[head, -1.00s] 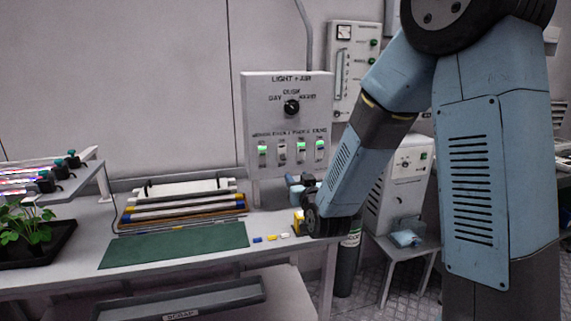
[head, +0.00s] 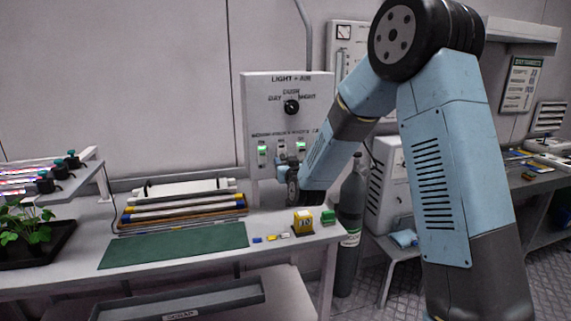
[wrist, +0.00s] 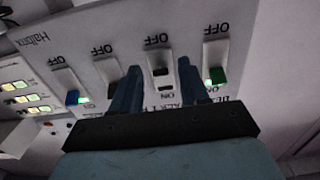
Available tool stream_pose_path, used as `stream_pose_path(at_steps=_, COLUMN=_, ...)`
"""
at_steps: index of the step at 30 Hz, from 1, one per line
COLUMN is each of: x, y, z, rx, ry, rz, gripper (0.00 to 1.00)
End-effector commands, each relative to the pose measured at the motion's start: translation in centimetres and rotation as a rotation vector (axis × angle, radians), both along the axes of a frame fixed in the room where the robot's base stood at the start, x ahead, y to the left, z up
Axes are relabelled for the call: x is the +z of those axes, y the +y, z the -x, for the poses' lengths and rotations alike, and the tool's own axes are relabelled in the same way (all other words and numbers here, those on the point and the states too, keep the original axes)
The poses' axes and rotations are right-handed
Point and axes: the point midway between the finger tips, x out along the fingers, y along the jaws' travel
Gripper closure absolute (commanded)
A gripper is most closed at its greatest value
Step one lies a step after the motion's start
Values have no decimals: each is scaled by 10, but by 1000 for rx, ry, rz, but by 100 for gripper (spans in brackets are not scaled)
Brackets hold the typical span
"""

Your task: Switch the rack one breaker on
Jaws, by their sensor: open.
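The grey breaker panel (head: 254,110) headed LIGHT + AIR stands behind the bench, with a row of breakers low on it. The second breaker from the left (head: 281,147) has no lit lamp; its neighbours on both sides glow green. The small label print is blurred. In the wrist view, the panel appears upside down, and this unlit white breaker (wrist: 160,67) shows between my fingers. My gripper (wrist: 159,68) is open, with one finger on each side of it; contact cannot be told.
A black rotary knob (head: 291,107) sits above the breakers. A yellow box (head: 303,222) and a green block (head: 328,217) stand on the bench's right end. A green mat (head: 175,246), rolled items and a potted plant (head: 25,225) lie left. A dark cylinder (head: 350,210) stands beside the bench.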

Motion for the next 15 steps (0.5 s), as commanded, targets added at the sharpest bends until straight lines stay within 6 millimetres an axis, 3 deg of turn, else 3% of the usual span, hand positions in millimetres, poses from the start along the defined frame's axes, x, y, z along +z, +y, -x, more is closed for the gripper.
stream_pose_path(at_steps=10, x=0, y=1, z=-2, rx=1, ry=1, rz=0, gripper=56)
stream_pose_path(at_steps=15, x=0, y=1, z=-2, rx=1, ry=0, rz=0, gripper=73)
